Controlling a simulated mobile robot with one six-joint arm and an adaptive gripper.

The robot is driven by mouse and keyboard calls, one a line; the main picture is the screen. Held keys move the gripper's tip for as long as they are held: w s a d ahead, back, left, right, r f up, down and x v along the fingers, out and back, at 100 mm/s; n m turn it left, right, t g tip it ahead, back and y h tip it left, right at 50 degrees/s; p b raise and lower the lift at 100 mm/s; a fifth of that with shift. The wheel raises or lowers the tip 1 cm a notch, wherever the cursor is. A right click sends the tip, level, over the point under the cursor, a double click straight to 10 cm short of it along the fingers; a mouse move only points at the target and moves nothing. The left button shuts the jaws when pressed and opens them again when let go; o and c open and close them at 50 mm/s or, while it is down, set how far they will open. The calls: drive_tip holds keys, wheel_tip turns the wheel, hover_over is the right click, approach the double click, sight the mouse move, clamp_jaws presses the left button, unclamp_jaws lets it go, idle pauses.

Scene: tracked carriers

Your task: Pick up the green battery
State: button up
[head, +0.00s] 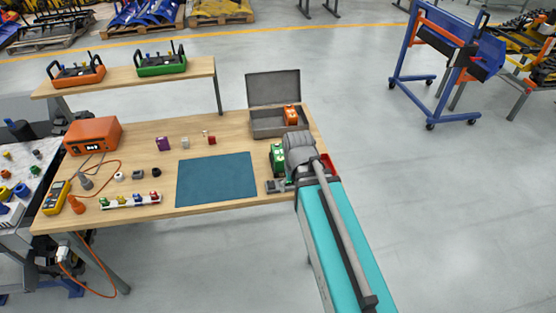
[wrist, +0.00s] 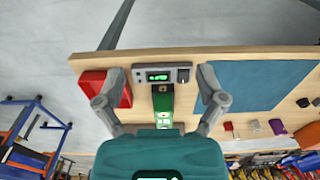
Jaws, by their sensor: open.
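The green battery (head: 277,155) stands near the right end of the workbench, partly hidden by my arm in the head view. In the wrist view the green battery (wrist: 163,102) lies between my two fingers, in front of a grey unit (wrist: 180,73) with a lit green display. My gripper (wrist: 161,84) is open, with a finger on each side of the battery and a visible gap to both sides. In the head view my gripper (head: 293,172) is over the bench's right end, its fingertips mostly hidden. How far it is above the battery is unclear.
A red object (wrist: 93,88) is close beside one finger. A blue mat (head: 217,178) lies beside the grey unit. An open grey case (head: 265,130) with an orange battery (head: 291,114) stands behind. Small parts and an orange box (head: 93,135) occupy the bench's left.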

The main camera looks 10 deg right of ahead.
sight(279, 152)
drive_tip(key=w+t, duration=0.4)
drive_tip(key=w, duration=1.8)
drive_tip(key=shift+w+a+r+b, duration=0.15)
drive_tip(key=shift+w+r+b, duration=0.15)
drive_tip(key=shift+w+b, duration=0.05)
drive_tip(key=shift+f, duration=0.1)
drive_tip(key=b+x, duration=0.8)
drive_tip(key=shift+w+f, duration=0.1)
drive_tip(key=shift+f, duration=0.1)
drive_tip(key=b+x, duration=0.3)
drive_tip(key=shift+d+f, duration=0.35)
drive_tip(key=shift+b+x, duration=0.8)
drive_tip(key=shift+b, duration=0.1)
drive_tip(key=shift+w+f, duration=0.1)
drive_tip(key=shift+f, duration=0.05)
